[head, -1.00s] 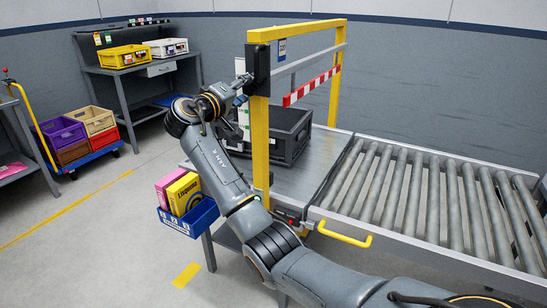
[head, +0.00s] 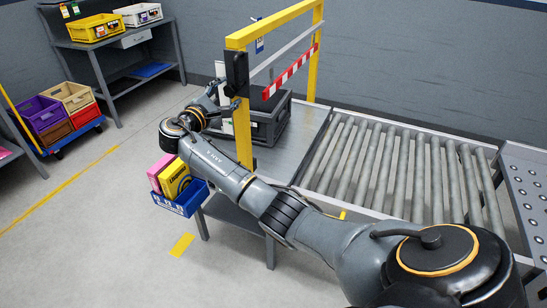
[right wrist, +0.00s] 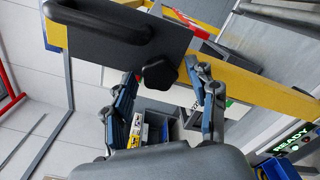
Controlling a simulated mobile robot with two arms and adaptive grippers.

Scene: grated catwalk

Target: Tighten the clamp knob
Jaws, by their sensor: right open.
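The clamp knob (right wrist: 160,73) is black and lobed. In the right wrist view it sticks out below a dark plate (right wrist: 112,40) with a black handle, on the yellow frame. My right gripper (right wrist: 164,82) is open, with one finger on each side of the knob and visible gaps between. I cannot tell how far the knob reaches between the fingers. In the head view my right gripper (head: 220,97) is just left of and below the black plate on the yellow post (head: 243,132); the knob is not distinct there. My left gripper is not in view.
A dark grey crate (head: 268,118) stands behind the post on the metal table. A roller conveyor (head: 390,165) is to the right. A blue bin (head: 182,199) with boxes hangs below my arm. A red-white striped bar (head: 290,73) crosses the frame.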

